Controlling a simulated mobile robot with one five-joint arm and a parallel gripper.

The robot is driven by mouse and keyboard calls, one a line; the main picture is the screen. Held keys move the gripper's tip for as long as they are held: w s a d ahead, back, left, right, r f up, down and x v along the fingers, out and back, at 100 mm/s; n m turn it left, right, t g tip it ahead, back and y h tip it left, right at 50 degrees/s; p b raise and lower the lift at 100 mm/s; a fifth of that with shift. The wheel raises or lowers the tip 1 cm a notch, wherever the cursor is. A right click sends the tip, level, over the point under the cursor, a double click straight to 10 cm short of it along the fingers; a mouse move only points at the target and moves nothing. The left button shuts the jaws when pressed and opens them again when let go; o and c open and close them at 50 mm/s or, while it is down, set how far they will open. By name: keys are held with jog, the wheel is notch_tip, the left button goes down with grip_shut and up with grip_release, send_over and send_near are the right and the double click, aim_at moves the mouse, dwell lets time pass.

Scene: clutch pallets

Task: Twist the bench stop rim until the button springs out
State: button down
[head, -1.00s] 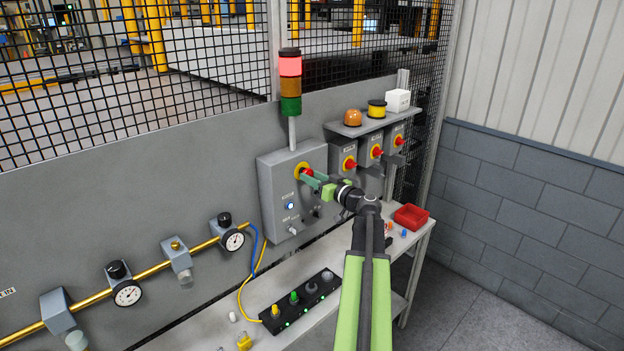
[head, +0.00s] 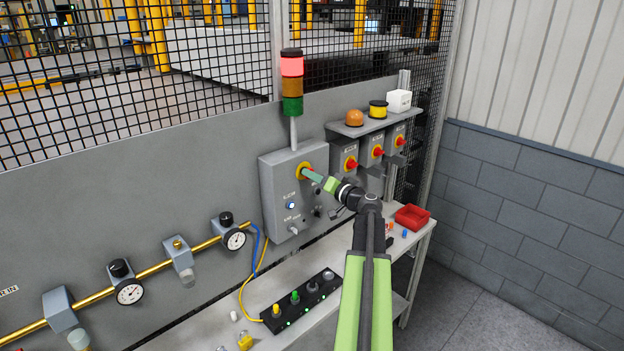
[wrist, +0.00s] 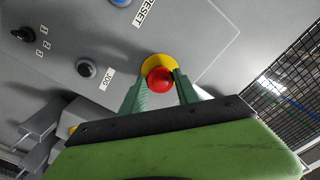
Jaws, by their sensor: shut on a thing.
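The bench stop is a red mushroom button (wrist: 160,79) on a yellow round collar (wrist: 152,64), on the front of the grey control box (head: 270,205). In the head view the yellow collar (head: 303,170) shows, with the red button mostly covered by my gripper. My gripper (wrist: 161,88) has its two green fingers on either side of the red button, shut on its rim. It also shows in the head view (head: 308,174), reaching in from the right. Whether the button is in or out is hard to tell.
The box also carries a lit blue button (head: 291,205) and a selector. A stack light (head: 291,66) above glows red. A red tray (head: 411,217) and a black button strip (head: 300,301) rest on the bench.

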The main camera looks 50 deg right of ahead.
jog(key=shift+d+m, duration=0.1)
jog(key=shift+m, duration=0.4)
jog(key=c, duration=0.9)
grip_release()
jog(key=shift+s, duration=0.1)
jog(key=s+a, duration=0.1)
jog(key=s, duration=1.6)
jog(key=shift+s+a, duration=0.15)
